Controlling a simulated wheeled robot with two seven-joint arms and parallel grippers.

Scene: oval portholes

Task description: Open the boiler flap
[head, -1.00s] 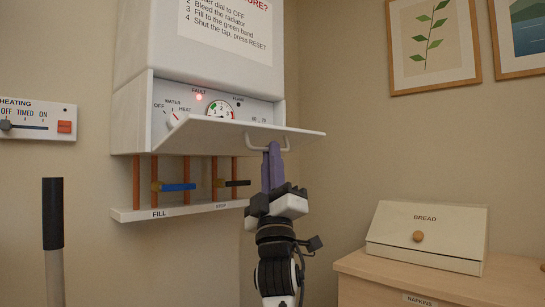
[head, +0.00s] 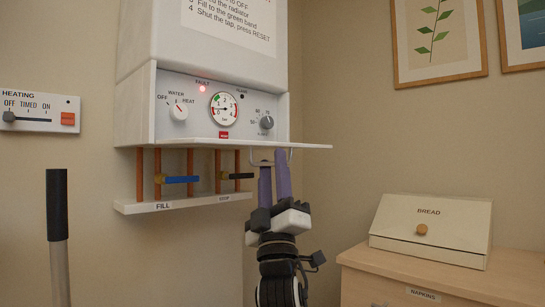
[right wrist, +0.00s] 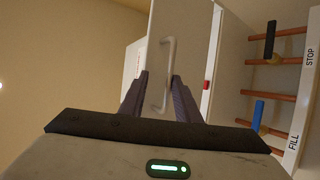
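The boiler flap (head: 230,144) is hinged along the bottom of the boiler front. It stands folded down, seen almost edge-on and about level, and the control panel (head: 222,105) behind it is exposed. The flap's bar handle (head: 290,158) hangs on its underside near the right end. My right gripper (head: 274,170) is below it with its purple fingers apart. In the right wrist view the handle (right wrist: 168,75) shows between and beyond the parted fingers (right wrist: 160,95), and the flap's white face (right wrist: 187,45) lies behind it. The left gripper is not in view.
Copper pipes with a blue lever (head: 182,179) and a black lever (head: 238,176) sit under the boiler, left of my right gripper. A bread box (head: 432,230) stands on a wooden cabinet at right. An upright dark-topped pole (head: 57,205) is at left.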

